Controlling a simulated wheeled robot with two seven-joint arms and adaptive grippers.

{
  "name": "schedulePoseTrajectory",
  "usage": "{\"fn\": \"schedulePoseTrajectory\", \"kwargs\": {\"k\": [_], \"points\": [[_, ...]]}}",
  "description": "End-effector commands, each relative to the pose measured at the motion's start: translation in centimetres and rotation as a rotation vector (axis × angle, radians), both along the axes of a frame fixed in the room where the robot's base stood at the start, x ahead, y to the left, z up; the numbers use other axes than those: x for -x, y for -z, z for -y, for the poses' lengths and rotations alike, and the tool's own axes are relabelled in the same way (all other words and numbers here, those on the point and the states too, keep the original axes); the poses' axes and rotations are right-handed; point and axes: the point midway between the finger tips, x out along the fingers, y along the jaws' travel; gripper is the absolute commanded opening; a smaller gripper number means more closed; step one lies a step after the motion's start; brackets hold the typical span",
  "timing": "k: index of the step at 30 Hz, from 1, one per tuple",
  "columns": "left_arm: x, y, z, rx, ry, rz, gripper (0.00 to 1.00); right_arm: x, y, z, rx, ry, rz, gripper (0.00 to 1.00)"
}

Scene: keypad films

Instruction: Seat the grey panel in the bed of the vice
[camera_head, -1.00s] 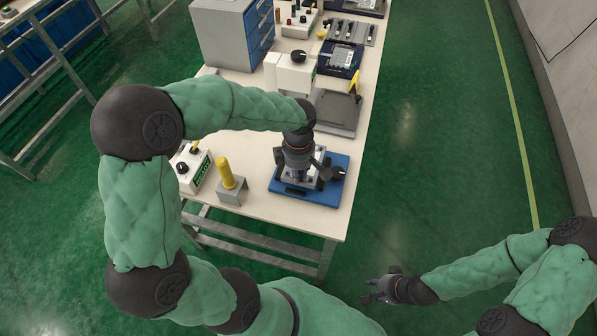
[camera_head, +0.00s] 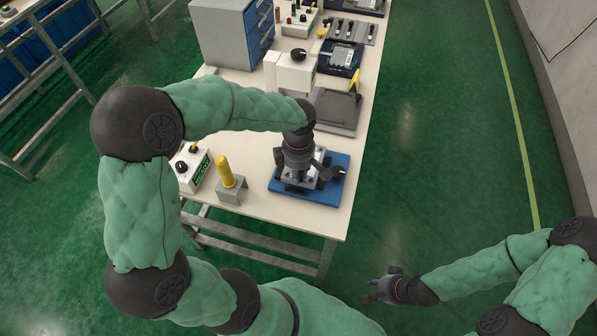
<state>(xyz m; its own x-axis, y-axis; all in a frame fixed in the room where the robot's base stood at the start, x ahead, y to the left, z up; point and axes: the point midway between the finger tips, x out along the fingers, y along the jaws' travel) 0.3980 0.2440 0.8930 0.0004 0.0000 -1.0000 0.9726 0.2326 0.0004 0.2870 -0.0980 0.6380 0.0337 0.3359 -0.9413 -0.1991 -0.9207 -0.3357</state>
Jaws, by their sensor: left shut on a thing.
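The vice is on a blue base plate (camera_head: 330,192) near the front right of the bench, with a grey metal body and a dark knob (camera_head: 338,171) at its right. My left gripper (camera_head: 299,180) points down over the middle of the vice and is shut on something. The gripper and wrist largely cover what it holds; a light grey piece (camera_head: 318,158) shows around the fingers, and I cannot tell panel from vice bed there. My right gripper (camera_head: 376,290) hangs empty over the floor, right of the bench, with its fingers apart.
A yellow-handled tool (camera_head: 226,173) stands in a grey block (camera_head: 233,191) left of the vice, beside a white control box (camera_head: 194,168). The bench's front right corner is clear.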

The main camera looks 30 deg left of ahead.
Motion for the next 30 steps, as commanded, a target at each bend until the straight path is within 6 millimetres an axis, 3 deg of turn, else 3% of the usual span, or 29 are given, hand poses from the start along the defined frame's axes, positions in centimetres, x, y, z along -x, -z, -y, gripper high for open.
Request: {"fn": "schedulePoseTrajectory", "kwargs": {"k": [25,26,27,28,30], "points": [[0.0,1.9,0.0,0.0,0.0,0.0,0.0,0.0,1.5,0.0,0.0,0.0,0.0,0.32],[0.0,1.8,0.0,0.0,0.0,0.0,0.26,0.0,1.5,0.0,0.0,0.0,0.0,0.32],[0.0,1.8,0.0,0.0,0.0,0.001,0.38,0.0,1.4,0.0,0.0,0.0,0.0,0.32],[0.0,1.8,0.0,0.0,0.0,0.001,0.46,0.0,1.4,0.0,0.0,0.0,0.0,0.32],[0.0,1.8,0.0,0.0,0.0,0.001,0.48,0.0,1.4,0.0,0.0,0.0,0.0,0.32]]}}
